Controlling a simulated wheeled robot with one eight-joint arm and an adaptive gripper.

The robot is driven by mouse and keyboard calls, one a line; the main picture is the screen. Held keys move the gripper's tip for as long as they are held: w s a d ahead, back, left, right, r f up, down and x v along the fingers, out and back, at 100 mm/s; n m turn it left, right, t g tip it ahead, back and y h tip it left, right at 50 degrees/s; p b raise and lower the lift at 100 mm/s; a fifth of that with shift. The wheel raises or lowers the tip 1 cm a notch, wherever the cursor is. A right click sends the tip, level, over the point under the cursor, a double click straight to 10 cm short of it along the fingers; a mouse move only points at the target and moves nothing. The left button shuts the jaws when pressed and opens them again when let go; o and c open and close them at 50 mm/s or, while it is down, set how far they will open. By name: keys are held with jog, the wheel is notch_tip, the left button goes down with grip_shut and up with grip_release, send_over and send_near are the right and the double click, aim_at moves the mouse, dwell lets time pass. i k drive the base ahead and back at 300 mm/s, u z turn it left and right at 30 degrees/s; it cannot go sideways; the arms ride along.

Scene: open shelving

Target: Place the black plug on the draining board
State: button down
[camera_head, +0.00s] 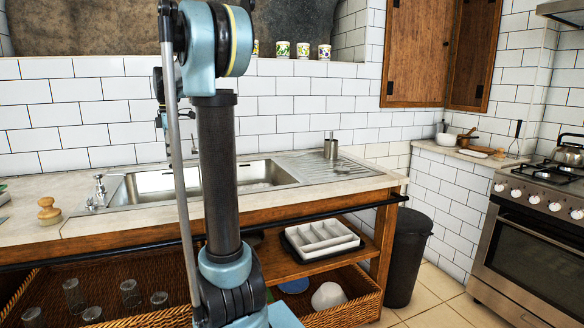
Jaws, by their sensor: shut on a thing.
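The draining board (352,170) is the ribbed steel surface at the right end of the sink unit, past the basins. A steel cup-like holder (331,149) stands at its back left part; the rest of the board looks bare. I cannot make out the black plug. My arm rises upright through the picture left of centre and covers part of the sink (262,177). Small dark parts of my arm show behind it, above the sink, but I cannot make out my gripper's fingers or what is between them.
A wooden knob-shaped thing (49,211) and a tap (99,190) are at the left of the counter. A dark rail (300,215) runs along the front. Below are a white divided tray (321,238) and wicker baskets. A black bin (408,258) and an oven (535,240) stand right.

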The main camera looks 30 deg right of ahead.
aim_at(316, 173)
jog(key=u, duration=0.45)
jog(key=k, duration=0.85)
jog(key=z, duration=1.45)
jog(key=i, duration=1)
jog(key=u, duration=0.05)
